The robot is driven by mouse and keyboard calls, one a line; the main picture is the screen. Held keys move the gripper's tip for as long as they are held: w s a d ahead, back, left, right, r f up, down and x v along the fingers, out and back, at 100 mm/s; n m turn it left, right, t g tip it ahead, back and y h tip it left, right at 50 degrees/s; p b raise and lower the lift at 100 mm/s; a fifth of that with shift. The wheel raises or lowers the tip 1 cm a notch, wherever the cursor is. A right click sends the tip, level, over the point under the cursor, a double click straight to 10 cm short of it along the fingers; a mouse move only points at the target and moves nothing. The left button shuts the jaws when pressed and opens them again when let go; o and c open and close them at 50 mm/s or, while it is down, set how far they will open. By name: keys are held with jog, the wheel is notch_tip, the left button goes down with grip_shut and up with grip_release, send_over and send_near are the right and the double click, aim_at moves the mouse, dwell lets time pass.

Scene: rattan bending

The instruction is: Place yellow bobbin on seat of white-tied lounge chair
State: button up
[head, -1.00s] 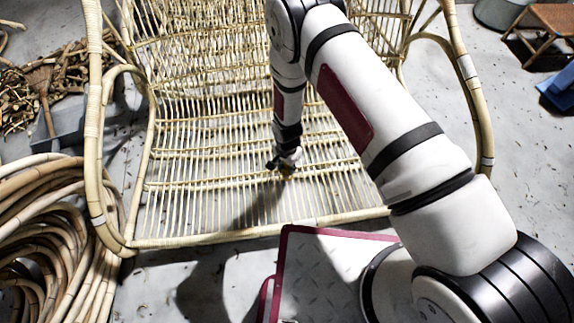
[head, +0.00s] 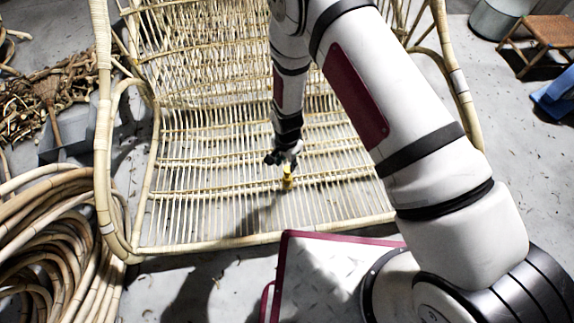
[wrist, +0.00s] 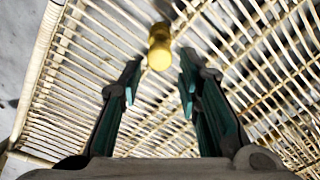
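The rattan lounge chair (head: 165,195) fills the middle of the head view, with white ties on its frame. The yellow bobbin (head: 287,180) is on the slatted seat, right of the seat's middle, and looks upright. In the wrist view the bobbin (wrist: 159,47) shows just past the fingertips, with chair slats behind it. My gripper (wrist: 160,68) is open, its two dark fingers spread apart with clear gaps to the bobbin. In the head view my gripper (head: 284,158) is just above the bobbin. The bobbin's contact with the slats is hard to see.
Coiled rattan poles (head: 50,240) lie left of the chair. A grey bin (head: 65,135) and a pile of cut pieces (head: 25,110) are behind them. A stool (head: 540,35), a metal tub (head: 495,18) and a blue object (head: 555,92) stand at the right, with bare floor before them.

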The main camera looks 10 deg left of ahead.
jog(key=shift+r, duration=0.75)
